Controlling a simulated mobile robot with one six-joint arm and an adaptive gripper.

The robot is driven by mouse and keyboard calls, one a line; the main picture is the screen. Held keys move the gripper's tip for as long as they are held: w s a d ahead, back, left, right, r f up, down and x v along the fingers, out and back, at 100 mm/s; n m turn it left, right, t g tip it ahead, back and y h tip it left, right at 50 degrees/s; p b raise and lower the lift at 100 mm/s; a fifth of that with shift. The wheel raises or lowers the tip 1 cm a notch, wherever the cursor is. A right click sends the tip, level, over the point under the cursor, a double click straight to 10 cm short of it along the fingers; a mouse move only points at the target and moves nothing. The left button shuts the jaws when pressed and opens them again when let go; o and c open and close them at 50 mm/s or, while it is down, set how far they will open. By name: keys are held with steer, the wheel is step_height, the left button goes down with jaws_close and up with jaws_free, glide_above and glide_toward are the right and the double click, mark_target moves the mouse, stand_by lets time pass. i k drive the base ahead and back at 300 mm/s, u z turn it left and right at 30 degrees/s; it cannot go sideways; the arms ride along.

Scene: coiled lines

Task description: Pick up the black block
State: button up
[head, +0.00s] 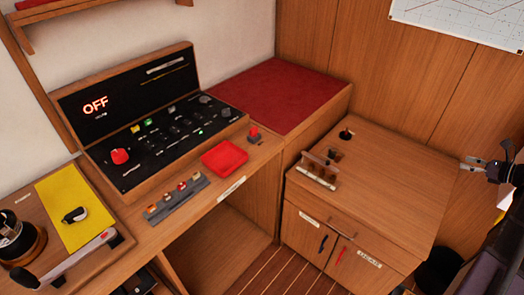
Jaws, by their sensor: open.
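A small black object with a pale part (74,214) lies on the yellow mat (62,190) at the left; it looks like the black block, though its details are too small to be sure. My gripper (471,163) is at the right edge, beside the right end of the wooden cabinet. Its two fingers point left and are apart, with nothing visible between them. It is far from the black object, across the whole picture. Nothing hides the black object.
A black winch-like drum (20,240) and a long handle (75,260) flank the mat. A sloped panel (150,120), red tray (224,158) and grey rack (178,198) stand along the counter. The cabinet top (395,185) is mostly clear, with a small rack (318,170) and black-topped knob (345,134).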

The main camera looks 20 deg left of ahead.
mark_target(69, 217)
steer(key=u, duration=0.1)
steer(key=i, duration=0.5)
steer(key=u, duration=2.7)
steer(key=k, duration=0.4)
steer(key=u, duration=0.55)
